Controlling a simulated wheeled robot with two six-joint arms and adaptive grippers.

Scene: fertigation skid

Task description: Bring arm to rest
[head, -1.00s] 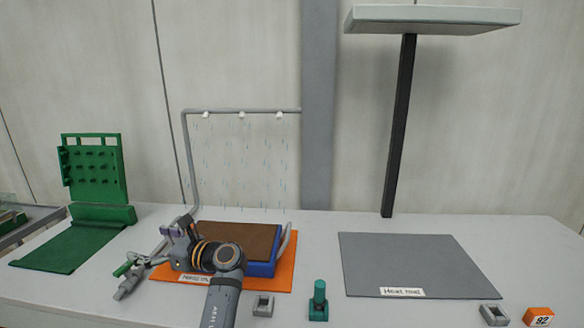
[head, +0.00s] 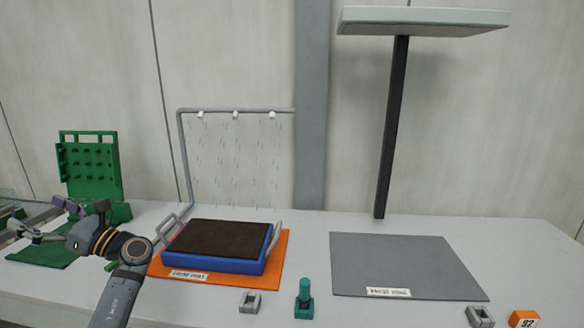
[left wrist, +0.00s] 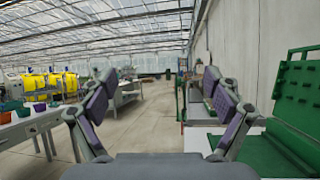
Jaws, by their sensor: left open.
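My left gripper (head: 38,218) is open and empty at the far left of the head view, in front of the green pegged stand (head: 90,165). Its two spread fingers also show in the left wrist view (left wrist: 160,98) with nothing between them. A blue tray (head: 215,264) of dark brown soil sits on an orange mat (head: 278,262), apart from the gripper and to its right. The tray has grey handles at its left and right ends. My right gripper is not in view.
A grey pipe frame (head: 180,150) with white nozzles and falling drops stands behind the tray. A grey mat (head: 405,262) lies under a lamp panel (head: 425,20) on a dark post. Small fixtures and an orange block (head: 524,319) line the front edge. The left wrist view faces an open aisle.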

